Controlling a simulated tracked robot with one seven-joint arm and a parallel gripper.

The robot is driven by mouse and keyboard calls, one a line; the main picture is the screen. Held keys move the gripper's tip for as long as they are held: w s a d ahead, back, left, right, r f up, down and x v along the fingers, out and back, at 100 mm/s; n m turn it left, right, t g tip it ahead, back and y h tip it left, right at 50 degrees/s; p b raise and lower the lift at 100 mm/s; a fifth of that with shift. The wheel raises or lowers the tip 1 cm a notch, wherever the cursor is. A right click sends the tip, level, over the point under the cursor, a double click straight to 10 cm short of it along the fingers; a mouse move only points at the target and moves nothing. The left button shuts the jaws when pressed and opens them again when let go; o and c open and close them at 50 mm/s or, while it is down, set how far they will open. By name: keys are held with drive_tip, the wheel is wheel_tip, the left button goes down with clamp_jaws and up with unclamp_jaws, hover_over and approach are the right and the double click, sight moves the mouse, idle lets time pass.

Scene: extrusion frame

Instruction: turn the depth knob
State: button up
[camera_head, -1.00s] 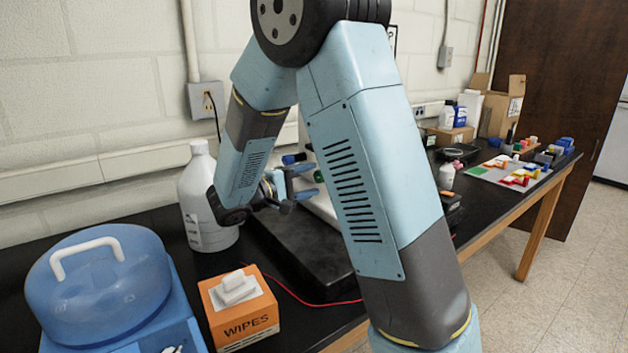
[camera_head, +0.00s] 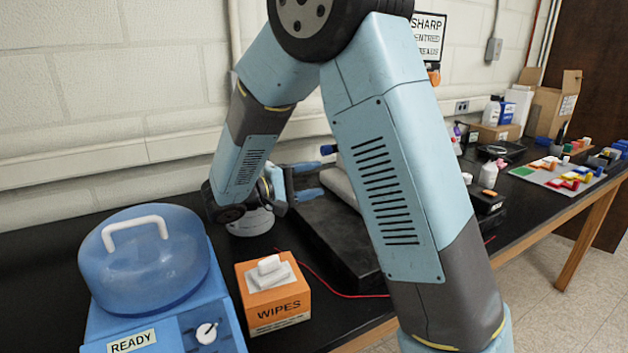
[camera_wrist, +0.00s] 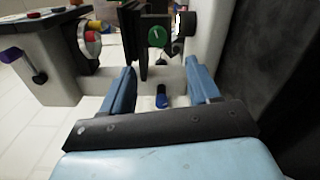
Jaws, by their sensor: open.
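My gripper (camera_head: 316,181) is open, with two blue fingers pointing right over the black bench. In the wrist view my open gripper (camera_wrist: 160,68) has nothing between its fingertips. Beyond them is a green round knob (camera_wrist: 156,36) with a white mark, on a dark upright part. A blue knob (camera_wrist: 162,97) shows lower, between the fingers in the picture, seemingly apart from them. A red-and-silver knob (camera_wrist: 92,40) is at left, and a black round knob (camera_wrist: 188,22) is right of the green one. I cannot tell which knob is the depth knob. My arm hides most of the device in the head view.
A blue-domed machine (camera_head: 150,255) and an orange wipes box (camera_head: 272,297) stand at the front left. A red cable (camera_head: 335,292) runs along the bench. A tray of coloured parts (camera_head: 560,177) lies farther right.

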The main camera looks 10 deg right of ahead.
drive_tip(key=w+d+n, duration=0.3)
drive_tip(key=d+n, duration=0.5)
drive_tip(key=d, duration=0.3)
drive_tip(key=shift+w+d+r, duration=0.15)
drive_tip(key=shift+w+d, duration=0.1)
drive_tip(key=shift+d, duration=0.05)
idle(0.4)
drive_tip(key=shift+c, duration=0.3)
drive_tip(key=c, duration=1)
drive_tip(key=shift+o, duration=0.2)
drive_tip(key=shift+n, duration=0.5)
